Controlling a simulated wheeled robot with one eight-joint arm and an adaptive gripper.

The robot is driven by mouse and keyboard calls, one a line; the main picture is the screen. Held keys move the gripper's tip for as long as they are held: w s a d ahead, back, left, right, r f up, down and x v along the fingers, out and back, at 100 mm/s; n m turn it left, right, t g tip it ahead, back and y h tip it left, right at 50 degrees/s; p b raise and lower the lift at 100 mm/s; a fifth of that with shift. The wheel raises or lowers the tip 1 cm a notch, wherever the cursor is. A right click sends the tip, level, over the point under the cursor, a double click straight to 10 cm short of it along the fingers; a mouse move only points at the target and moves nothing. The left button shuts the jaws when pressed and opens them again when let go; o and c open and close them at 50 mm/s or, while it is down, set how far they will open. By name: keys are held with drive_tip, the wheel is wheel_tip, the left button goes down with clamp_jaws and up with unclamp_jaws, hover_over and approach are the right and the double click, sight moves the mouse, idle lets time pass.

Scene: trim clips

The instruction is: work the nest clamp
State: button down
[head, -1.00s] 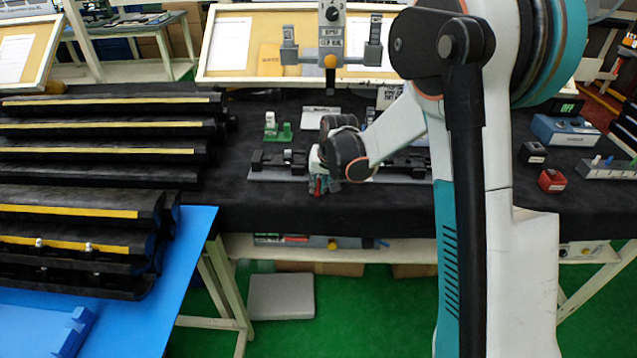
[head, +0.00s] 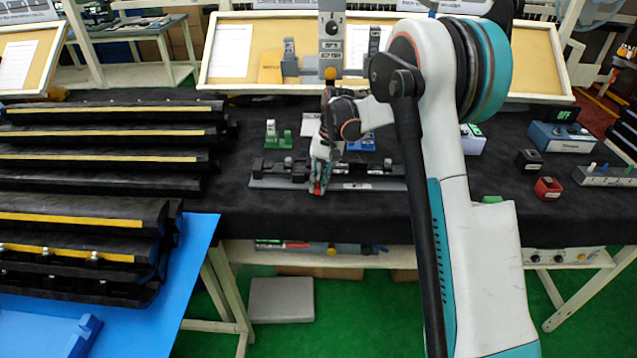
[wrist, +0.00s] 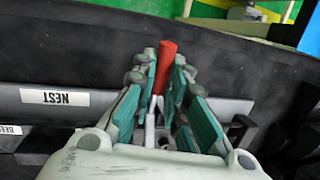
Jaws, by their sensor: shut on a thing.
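The nest fixture (head: 268,183), a long grey plate with black blocks on it, lies near the front edge of the black table. In the wrist view its bar carries a white NEST label (wrist: 55,97). The clamp's red handle (wrist: 167,58) stands between the fingers of my gripper (wrist: 165,75), which is shut on it. In the head view my gripper (head: 319,180) points down at the middle of the fixture, and a bit of red shows at its tips. The clamp's metal base is mostly hidden by the fingers.
Black trim strips with yellow lines (head: 110,132) are stacked at left. A green stand (head: 278,138) and a blue stand (head: 361,144) are behind the fixture.

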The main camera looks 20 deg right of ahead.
idle(0.3)
drive_tip(key=c, duration=1.6)
unclamp_jaws()
drive_tip(key=shift+f, duration=0.1)
